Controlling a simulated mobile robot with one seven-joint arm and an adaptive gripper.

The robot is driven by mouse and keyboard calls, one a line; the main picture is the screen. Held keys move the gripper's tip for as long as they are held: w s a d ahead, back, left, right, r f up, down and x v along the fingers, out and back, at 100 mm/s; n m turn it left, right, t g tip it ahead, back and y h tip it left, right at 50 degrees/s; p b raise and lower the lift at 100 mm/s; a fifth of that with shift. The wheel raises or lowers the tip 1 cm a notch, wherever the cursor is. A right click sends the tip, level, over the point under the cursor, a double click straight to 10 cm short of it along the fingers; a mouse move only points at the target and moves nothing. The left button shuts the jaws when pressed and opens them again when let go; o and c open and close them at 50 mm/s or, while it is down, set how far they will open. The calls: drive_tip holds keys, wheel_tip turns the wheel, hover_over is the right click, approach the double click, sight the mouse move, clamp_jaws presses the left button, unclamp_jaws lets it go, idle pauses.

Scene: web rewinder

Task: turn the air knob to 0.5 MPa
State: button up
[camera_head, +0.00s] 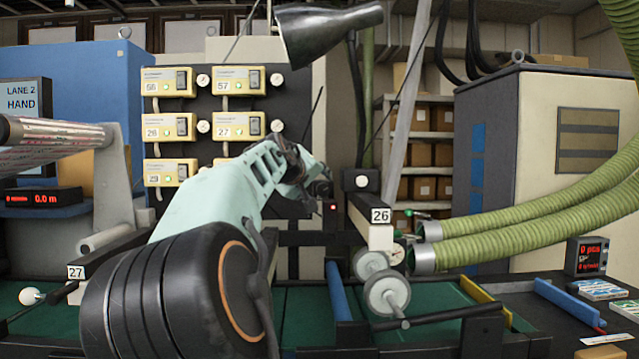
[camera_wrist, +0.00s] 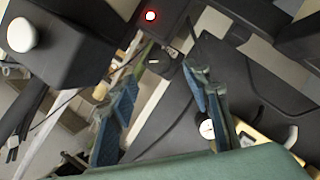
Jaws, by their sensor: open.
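My gripper (camera_head: 320,186) is at the far end of my pale green arm, small and partly hidden by the arm in the head view. In the wrist view its two blue fingers (camera_wrist: 162,75) are spread apart with nothing held between them. A white round knob (camera_head: 362,181) is on the end of a dark block, just right of my gripper; a similar white knob (camera_wrist: 21,34) shows at the upper left in the wrist view. A small white dial (camera_wrist: 207,129) shows beside the right finger. I cannot tell which part is the air knob, and no pressure reading is legible.
A red light (camera_wrist: 150,16) shows beyond the fingertips. Yellow numbered boxes (camera_head: 168,127) with small round dials hang on a dark panel behind my arm. A lamp (camera_head: 325,30) hangs above. A beam labelled 26 (camera_head: 372,218) and green hoses (camera_head: 540,215) stand to the right.

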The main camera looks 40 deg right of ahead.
sight(323, 187)
drive_tip(key=shift+p+x, duration=0.9)
drive_tip(key=shift+x, duration=1.6)
drive_tip(key=c, duration=1.2)
drive_tip(key=shift+o, duration=0.2)
drive_tip(key=shift+r, duration=0.1)
drive_tip(key=shift+s+d+r+m+t+y+p, duration=0.15)
drive_tip(key=shift+m+y+p, duration=0.2)
drive_tip(key=shift+m+p, duration=0.25)
drive_tip(key=shift+r+m+t+y+p, duration=0.15)
drive_tip(key=shift+m+y+p, duration=0.25)
drive_tip(key=shift+p, duration=0.25)
drive_tip(key=shift+d+f+m+t+y+p, duration=0.15)
drive_tip(key=shift+m+t+y+p, duration=0.35)
drive_tip(key=shift+m+p, duration=0.45)
